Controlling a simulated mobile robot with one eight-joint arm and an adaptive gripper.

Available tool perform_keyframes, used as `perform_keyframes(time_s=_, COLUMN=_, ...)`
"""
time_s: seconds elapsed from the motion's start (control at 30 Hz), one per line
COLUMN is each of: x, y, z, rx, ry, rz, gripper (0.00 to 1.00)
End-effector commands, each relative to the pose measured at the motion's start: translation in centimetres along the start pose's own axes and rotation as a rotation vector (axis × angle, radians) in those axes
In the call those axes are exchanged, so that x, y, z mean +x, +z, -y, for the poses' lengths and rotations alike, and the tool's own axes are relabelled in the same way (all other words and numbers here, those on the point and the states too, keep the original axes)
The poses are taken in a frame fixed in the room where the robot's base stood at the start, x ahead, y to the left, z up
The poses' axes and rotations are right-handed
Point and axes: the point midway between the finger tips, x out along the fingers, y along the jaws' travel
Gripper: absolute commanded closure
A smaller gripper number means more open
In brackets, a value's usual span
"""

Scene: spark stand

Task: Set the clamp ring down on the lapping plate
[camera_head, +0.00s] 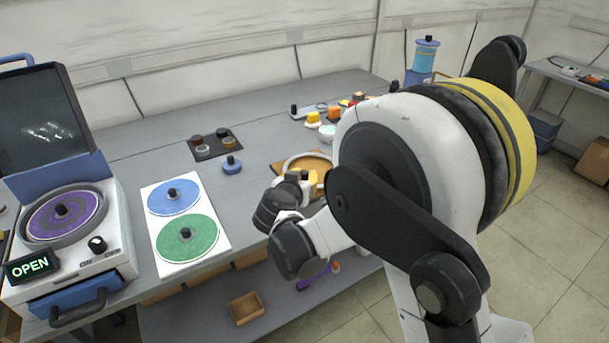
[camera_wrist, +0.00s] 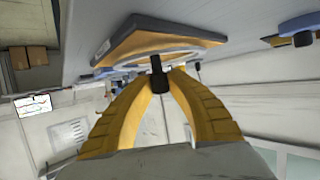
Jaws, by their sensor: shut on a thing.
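My gripper (camera_wrist: 161,75) has its yellow fingers closed around a black knob (camera_wrist: 158,83) in the wrist view. A pale ring (camera_wrist: 155,55), which looks like the clamp ring, lies just beyond the knob, over or on a wooden board (camera_wrist: 140,38). I cannot tell whether ring and board touch. In the head view the ring (camera_head: 291,161) and board (camera_head: 277,168) are partly hidden by my arm. At the far left a machine with a raised lid holds a purple disc (camera_head: 84,213) with a black knob, which may be the lapping plate.
A white mat (camera_head: 166,263) holds a blue disc (camera_head: 160,201) and a green disc (camera_head: 205,232), both knobbed. A small blue knobbed piece (camera_head: 232,166) and a dark tray (camera_head: 206,153) stand between mat and board. Several small coloured items crowd the table's back right.

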Motion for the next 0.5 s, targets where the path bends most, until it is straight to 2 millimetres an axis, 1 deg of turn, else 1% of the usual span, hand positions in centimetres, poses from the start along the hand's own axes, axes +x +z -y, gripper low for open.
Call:
perform_keyframes(time_s=0.47, x=0.37, y=0.9, z=0.0, rx=0.0, ry=0.0, rz=0.0, gripper=1.0)
perform_keyframes(time_s=0.5, x=0.37, y=0.89, z=0.0, rx=0.0, ry=0.0, rz=0.0, gripper=0.72)
